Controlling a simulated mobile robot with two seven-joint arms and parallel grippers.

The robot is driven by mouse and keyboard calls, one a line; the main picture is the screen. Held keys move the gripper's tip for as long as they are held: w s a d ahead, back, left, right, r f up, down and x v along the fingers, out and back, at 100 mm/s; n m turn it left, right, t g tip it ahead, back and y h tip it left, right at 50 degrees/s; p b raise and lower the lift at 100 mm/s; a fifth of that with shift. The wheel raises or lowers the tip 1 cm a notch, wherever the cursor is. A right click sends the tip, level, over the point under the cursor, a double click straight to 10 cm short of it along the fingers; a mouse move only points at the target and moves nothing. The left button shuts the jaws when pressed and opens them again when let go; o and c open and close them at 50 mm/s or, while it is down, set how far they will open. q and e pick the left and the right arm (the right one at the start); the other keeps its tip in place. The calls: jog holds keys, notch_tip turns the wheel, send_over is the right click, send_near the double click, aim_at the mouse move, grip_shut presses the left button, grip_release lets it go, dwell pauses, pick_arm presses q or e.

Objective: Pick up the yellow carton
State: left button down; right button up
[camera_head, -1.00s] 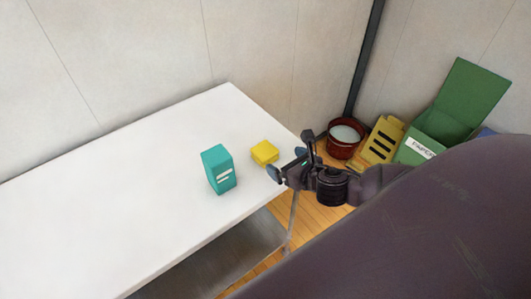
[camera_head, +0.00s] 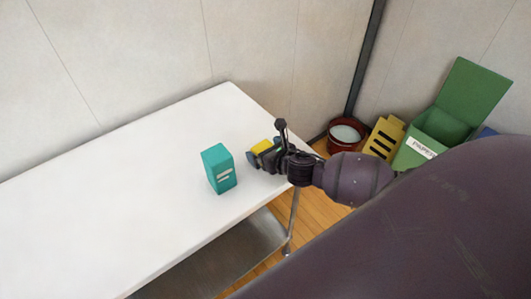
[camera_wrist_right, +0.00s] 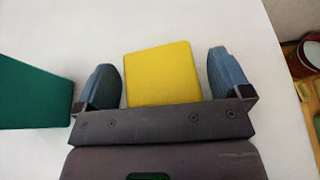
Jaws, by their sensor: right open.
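The yellow carton (camera_head: 262,146) lies on the white table near its right end, partly hidden by my right gripper (camera_head: 264,158) in the head view. In the right wrist view the yellow carton (camera_wrist_right: 162,74) sits between the two blue fingers of my right gripper (camera_wrist_right: 166,80). The fingers are open, with a gap on each side of the carton, the left gap looking narrower. My left gripper is not in view.
A teal carton (camera_head: 218,169) stands upright on the white table (camera_head: 130,190), left of my right gripper; it also shows in the wrist view (camera_wrist_right: 32,95). On the floor beyond are a red bucket (camera_head: 344,140), a yellow slotted object (camera_head: 384,137) and a green box (camera_head: 433,125).

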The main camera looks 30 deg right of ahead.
jog(key=shift+c, duration=0.2)
jog(key=shift+c, duration=1.3)
jog(key=c, duration=0.7)
jog(key=shift+r, duration=0.1)
